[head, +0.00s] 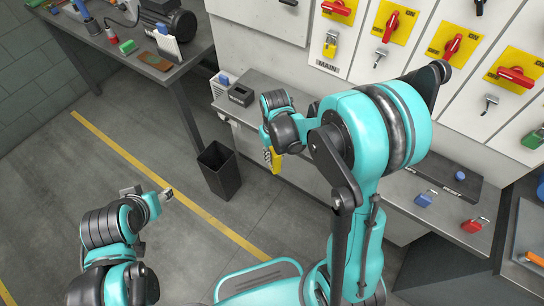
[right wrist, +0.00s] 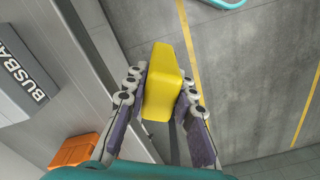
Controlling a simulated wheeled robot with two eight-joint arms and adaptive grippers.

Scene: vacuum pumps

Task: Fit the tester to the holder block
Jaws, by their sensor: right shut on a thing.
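My right gripper (head: 268,150) is shut on the yellow tester (head: 276,163), in front of the shelf edge. In the right wrist view the tester (right wrist: 165,85) sits between both finger pads of the right gripper (right wrist: 165,98), clear of any surface. A dark grey block with a pale label (head: 241,95), which looks like the holder block, stands on the shelf left of and behind the right gripper, apart from the tester. My left gripper (head: 150,195) is over the floor at lower left; its finger opening is unclear.
A black bin (head: 219,170) stands on the floor below the shelf (head: 270,88). Yellow panels with red handles line the wall. A workbench (head: 165,72) with a motor is at upper left. A BUSBAR label (right wrist: 25,78) shows in the wrist view.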

